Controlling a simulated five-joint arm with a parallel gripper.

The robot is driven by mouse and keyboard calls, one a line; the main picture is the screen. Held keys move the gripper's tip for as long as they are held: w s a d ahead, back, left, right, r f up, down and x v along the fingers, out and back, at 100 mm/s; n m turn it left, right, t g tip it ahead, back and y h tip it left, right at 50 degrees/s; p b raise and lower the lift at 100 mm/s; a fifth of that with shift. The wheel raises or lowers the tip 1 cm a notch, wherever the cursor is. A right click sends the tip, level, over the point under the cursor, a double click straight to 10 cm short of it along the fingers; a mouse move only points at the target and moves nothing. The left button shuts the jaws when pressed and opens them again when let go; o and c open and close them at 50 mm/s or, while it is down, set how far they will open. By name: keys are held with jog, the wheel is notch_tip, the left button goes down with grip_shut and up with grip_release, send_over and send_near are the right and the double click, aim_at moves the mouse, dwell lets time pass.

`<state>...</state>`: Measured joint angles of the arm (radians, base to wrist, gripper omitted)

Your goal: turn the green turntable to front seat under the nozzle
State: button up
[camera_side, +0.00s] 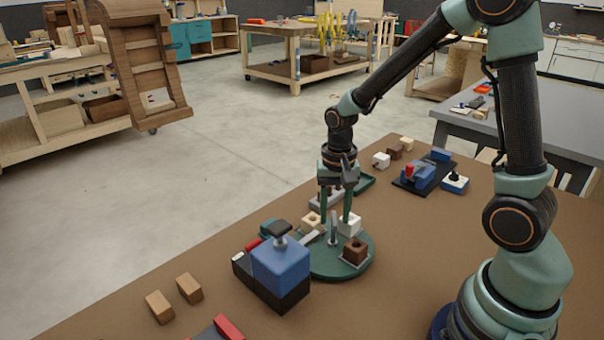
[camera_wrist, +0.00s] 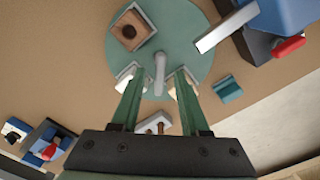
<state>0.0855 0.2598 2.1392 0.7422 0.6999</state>
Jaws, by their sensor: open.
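The round green turntable (camera_side: 357,270) lies on the brown table; it is also in the wrist view (camera_wrist: 180,48). A grey peg (camera_wrist: 160,74) stands up near its middle. A brown block with a hole (camera_side: 355,250) sits near its rim, also in the wrist view (camera_wrist: 132,31). A white block (camera_side: 350,224) and a tan block (camera_side: 311,221) sit at other places around it. A pale grey bar (camera_wrist: 228,27), apparently the nozzle, reaches over the rim from the blue station (camera_side: 281,262). My gripper (camera_side: 336,221) is open, its fingers either side of the peg, apparently not touching it.
A red handle (camera_wrist: 288,46) and a small teal block (camera_wrist: 227,88) are near the blue station. Two tan blocks (camera_side: 174,297) lie at the front left. Another blue station (camera_side: 420,175) stands further back on the right. Bare table lies right of the turntable.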

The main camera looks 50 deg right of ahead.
grip_shut()
dwell(1.4)
